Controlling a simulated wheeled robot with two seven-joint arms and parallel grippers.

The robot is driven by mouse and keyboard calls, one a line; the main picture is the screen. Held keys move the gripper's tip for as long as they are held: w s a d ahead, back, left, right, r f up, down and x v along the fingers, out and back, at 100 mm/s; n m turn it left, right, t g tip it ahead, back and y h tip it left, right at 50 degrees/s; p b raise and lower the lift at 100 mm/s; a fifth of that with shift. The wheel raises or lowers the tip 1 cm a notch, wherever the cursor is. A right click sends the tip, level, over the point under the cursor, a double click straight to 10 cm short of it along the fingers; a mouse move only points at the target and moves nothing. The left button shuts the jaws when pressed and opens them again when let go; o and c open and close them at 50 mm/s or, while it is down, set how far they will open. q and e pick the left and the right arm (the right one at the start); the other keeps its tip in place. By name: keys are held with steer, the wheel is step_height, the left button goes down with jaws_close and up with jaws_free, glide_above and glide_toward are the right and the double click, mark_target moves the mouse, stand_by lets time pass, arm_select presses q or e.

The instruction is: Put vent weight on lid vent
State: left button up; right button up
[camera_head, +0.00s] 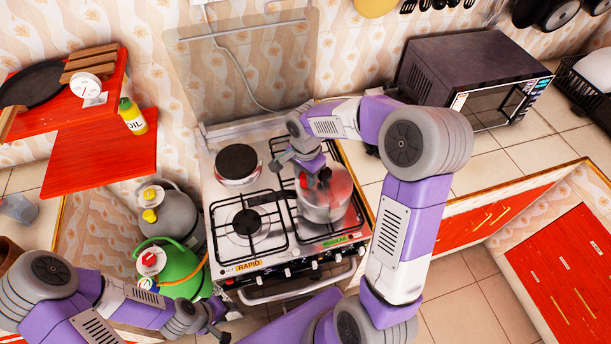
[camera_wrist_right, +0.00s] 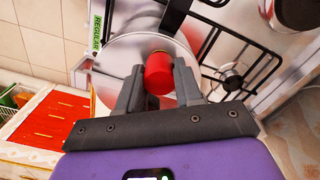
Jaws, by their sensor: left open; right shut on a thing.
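A silver pot with a lid (camera_head: 340,197) stands on the front right burner of the stove; its shiny lid (camera_wrist_right: 118,52) fills the upper middle of the right wrist view. The vent weight (camera_wrist_right: 158,76), a small red cylinder, is between the fingers of my right gripper (camera_wrist_right: 158,86), which is shut on it over the lid. In the head view the red weight (camera_head: 304,180) shows at the lid beside the gripper. The lid vent is hidden, and I cannot tell whether the weight touches it. My left gripper (camera_head: 218,331) is open and empty, low in front of the stove.
The stove (camera_head: 240,195) has black grates around the pot. A microwave (camera_head: 470,75) stands on the right counter. A green gas cylinder (camera_head: 178,268) and a grey one (camera_head: 172,217) stand left of the stove. A red shelf (camera_head: 100,155) is at left.

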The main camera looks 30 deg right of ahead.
steer(key=shift+f, duration=0.15)
steer(key=o, duration=1)
steer(key=shift+o, duration=0.2)
step_height(320, 180, up, 12)
steer(key=p, duration=0.1)
